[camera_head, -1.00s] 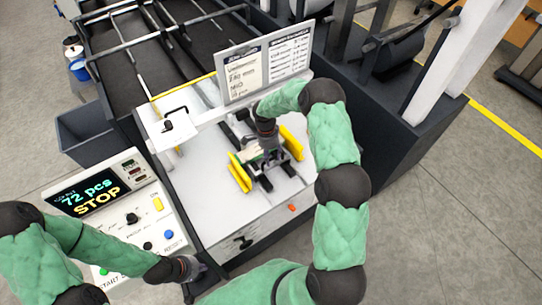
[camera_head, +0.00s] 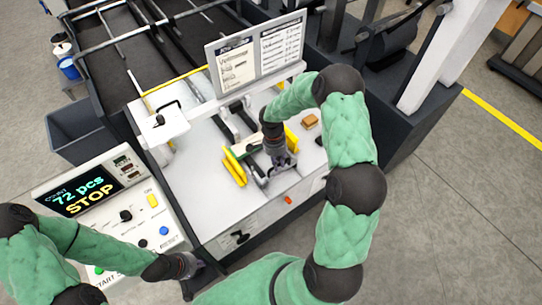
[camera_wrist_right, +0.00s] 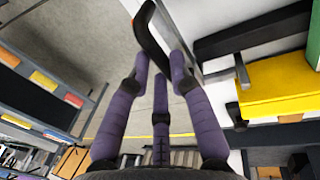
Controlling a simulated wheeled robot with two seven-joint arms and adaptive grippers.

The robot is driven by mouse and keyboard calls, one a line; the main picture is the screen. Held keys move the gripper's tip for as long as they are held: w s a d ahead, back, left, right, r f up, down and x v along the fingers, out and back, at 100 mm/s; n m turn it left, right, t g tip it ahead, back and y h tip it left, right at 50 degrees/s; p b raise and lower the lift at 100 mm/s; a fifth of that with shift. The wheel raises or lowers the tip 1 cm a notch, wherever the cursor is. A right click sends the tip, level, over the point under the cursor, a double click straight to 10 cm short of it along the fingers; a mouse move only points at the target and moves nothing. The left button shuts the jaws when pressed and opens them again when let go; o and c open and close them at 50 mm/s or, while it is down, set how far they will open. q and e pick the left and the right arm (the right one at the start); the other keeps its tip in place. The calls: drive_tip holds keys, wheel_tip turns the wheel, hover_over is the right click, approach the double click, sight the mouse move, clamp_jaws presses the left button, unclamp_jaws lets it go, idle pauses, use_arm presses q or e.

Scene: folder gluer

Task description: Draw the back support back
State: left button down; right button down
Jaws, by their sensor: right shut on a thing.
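The back support shows as a low dark assembly (camera_head: 258,180) on the white table, between yellow side guides. My right gripper (camera_head: 284,172) is low over it and hides much of it. In the right wrist view, the fingers of my right gripper (camera_wrist_right: 161,68) are closed around a dark curved handle (camera_wrist_right: 148,28), which I take to be the back support's. My left gripper (camera_head: 192,270) hangs by the front corner of the control panel, well away from the back support. Its fingers are too small and dark to read.
Yellow guides stand left (camera_head: 234,168) and right (camera_head: 291,138) of the right gripper. A brown block (camera_head: 309,121) lies at the table's right. A sign board (camera_head: 255,55) rises behind. The control panel (camera_head: 112,205) reads 72 pcs STOP. The table's front left is clear.

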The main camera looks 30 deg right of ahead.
drive_tip(key=shift+s+d+b, duration=0.2)
drive_tip(key=shift+s+b, duration=0.35)
drive_tip(key=shift+s, duration=1.6)
drive_tip(key=c, duration=1.1)
unclamp_jaws()
drive_tip(key=shift+s, duration=0.15)
wheel_tip(320, 180, up, 12)
drive_tip(key=w, duration=0.2)
drive_tip(key=shift+w, duration=0.2)
drive_tip(key=shift+f, duration=0.15)
